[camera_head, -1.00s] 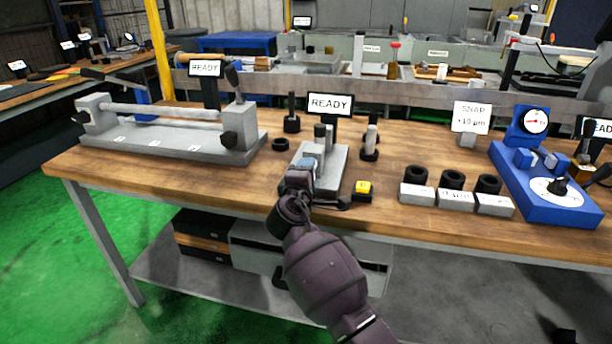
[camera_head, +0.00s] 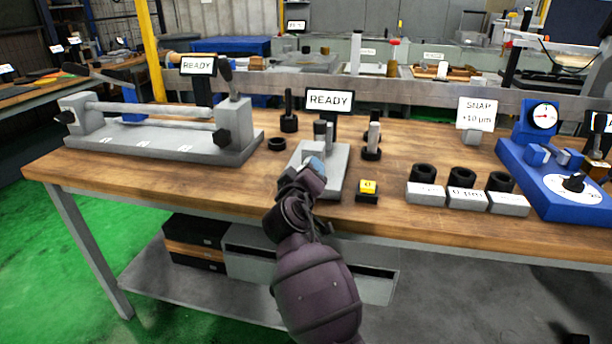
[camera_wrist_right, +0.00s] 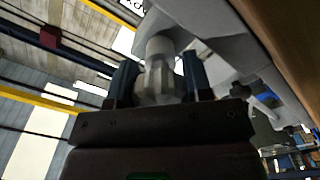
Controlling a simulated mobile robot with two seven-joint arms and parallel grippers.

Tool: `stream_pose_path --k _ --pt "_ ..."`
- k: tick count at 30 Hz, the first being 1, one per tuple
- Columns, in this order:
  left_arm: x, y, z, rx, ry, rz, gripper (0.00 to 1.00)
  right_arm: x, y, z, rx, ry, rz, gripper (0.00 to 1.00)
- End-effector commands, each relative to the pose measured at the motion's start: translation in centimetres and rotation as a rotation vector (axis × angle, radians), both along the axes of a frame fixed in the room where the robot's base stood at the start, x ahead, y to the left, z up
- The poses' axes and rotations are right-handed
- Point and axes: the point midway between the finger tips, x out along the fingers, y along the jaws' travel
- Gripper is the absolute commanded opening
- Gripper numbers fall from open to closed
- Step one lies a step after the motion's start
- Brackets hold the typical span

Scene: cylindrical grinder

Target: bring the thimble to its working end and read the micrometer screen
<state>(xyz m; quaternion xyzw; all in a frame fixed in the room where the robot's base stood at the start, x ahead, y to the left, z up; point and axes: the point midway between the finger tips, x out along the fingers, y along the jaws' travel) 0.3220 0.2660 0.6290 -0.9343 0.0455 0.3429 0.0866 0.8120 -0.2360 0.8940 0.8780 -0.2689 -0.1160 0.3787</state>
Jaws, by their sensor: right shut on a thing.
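The micrometer stand (camera_head: 336,160) is a grey block near the front edge of the wooden bench. Its screen (camera_head: 330,100) stands behind it and reads "READY". My right gripper (camera_head: 316,166) reaches in from below at the front of the stand and hides part of it. In the right wrist view, my right gripper (camera_wrist_right: 158,85) has its two dark fingers closed on either side of the thimble (camera_wrist_right: 157,80), a light grey ribbed cylinder. The thimble joins a paler sleeve and the grey body above. My left gripper is not in view.
A yellow button on a black box (camera_head: 367,188) sits just right of the stand. Several black rings on grey blocks (camera_head: 467,196) and a blue gauge (camera_head: 560,180) are further right. A long grey bench fixture (camera_head: 160,140) is at left. A black ring (camera_head: 277,144) lies close by.

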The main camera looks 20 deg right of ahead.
Motion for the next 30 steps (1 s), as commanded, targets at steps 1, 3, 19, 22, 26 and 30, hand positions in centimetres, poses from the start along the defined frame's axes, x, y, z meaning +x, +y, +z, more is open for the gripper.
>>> stream_pose_path --k 1,3,19,22,26,30 --pt "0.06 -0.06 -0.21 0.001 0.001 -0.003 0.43 0.00 0.07 -0.48 0.022 -0.007 0.001 0.22" --pt "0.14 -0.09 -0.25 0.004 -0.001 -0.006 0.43 0.02 0.08 -0.43 0.044 -0.022 0.001 0.22" --pt "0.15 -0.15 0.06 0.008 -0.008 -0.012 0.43 0.02 0.08 -0.09 0.094 -0.062 0.001 0.22" --pt "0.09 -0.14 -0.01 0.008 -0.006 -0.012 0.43 0.02 0.09 -0.09 0.094 -0.062 0.001 0.22" --pt "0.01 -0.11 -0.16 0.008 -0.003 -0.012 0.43 0.02 0.09 -0.07 0.094 -0.062 0.001 0.57" --pt "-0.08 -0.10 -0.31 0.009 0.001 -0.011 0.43 0.02 0.06 -0.05 0.093 -0.062 0.001 0.71"
